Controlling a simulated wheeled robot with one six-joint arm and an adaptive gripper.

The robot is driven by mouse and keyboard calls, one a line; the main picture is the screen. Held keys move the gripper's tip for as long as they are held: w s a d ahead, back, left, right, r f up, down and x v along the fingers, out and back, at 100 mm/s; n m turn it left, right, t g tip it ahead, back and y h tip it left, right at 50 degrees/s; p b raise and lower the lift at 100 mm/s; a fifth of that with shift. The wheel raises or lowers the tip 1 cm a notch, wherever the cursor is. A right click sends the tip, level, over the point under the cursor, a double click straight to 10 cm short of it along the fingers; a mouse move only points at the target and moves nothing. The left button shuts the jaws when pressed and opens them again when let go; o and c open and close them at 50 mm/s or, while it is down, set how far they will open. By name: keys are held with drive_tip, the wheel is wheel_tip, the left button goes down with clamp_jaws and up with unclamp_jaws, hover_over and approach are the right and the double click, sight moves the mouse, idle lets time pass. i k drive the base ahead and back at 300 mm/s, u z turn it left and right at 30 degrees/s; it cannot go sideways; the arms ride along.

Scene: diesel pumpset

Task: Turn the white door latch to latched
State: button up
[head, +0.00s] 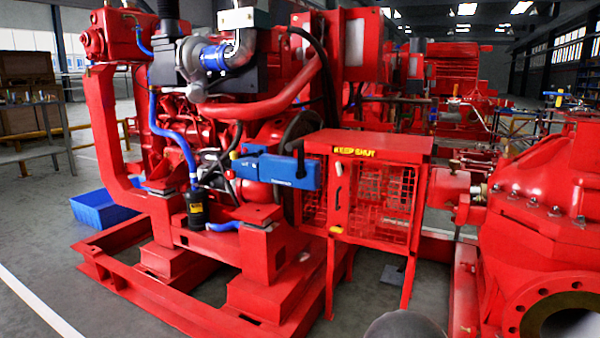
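A red guard cabinet (366,147) with a yellow "KEEP SHUT" label on its upper front stands in the middle of the head view. Its mesh door (382,205) appears closed against the frame. My gripper is not in view.
A red diesel engine on a red base frame (160,300) stands left of the cabinet. A blue box-shaped unit (278,170) juts out by the cabinet's left side. A red pump (545,220) stands at right. A dark rounded shape (405,326) shows at the bottom edge.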

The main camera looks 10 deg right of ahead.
sight(340, 167)
drive_tip(key=u, duration=0.95)
drive_tip(key=i, duration=0.65)
drive_tip(key=z, duration=2.25)
